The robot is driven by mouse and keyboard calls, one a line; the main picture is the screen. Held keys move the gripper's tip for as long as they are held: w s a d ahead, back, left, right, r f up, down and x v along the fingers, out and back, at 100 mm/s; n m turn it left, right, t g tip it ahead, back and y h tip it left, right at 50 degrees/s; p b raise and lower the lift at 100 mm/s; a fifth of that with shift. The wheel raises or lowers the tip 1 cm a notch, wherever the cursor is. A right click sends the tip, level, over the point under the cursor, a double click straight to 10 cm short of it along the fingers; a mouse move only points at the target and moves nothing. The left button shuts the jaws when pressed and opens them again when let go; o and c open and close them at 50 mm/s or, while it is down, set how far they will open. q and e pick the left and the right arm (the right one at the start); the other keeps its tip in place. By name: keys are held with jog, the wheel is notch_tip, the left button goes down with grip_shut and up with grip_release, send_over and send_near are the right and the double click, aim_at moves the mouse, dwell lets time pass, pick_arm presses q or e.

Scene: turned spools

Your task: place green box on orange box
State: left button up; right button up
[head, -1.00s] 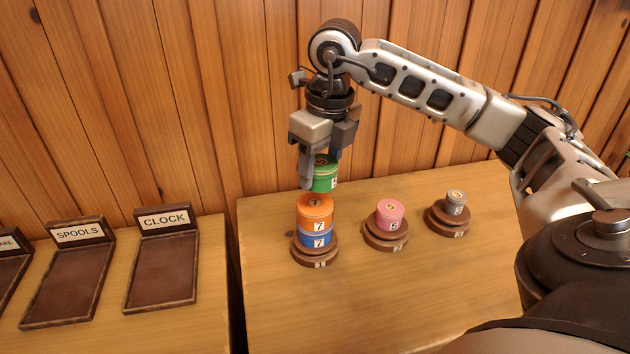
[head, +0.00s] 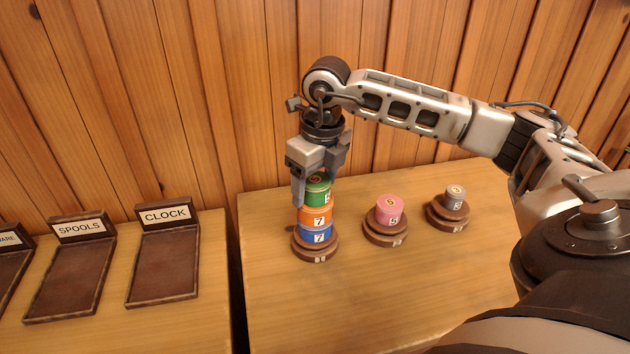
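The green box (head: 318,191) is a round green spool with a number label. It sits directly above the orange box (head: 316,218) and appears to touch its top. The orange box is a round orange spool labelled 7, stacked on a blue spool (head: 316,236) on a round brown wooden stand (head: 316,254). My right gripper (head: 313,188) points down around the green box, with its fingers at the sides; it appears shut on it. One finger partly covers the left side of the green box. My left gripper is not in view.
A pink spool (head: 390,209) and a small grey spool (head: 455,197) sit on separate brown stands to the right. Trays labelled SPOOLS (head: 70,283) and CLOCK (head: 162,268) lie on a left table across a gap. The front of the right table is clear.

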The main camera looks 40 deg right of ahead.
aim_at(321, 183)
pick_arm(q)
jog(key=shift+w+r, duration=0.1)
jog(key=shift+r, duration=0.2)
pick_arm(e)
jog(key=shift+r, duration=0.2)
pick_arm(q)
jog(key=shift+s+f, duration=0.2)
pick_arm(e)
notch_tip(321, 183, up, 12)
jog(key=s, duration=0.1)
jog(key=shift+s, duration=0.2)
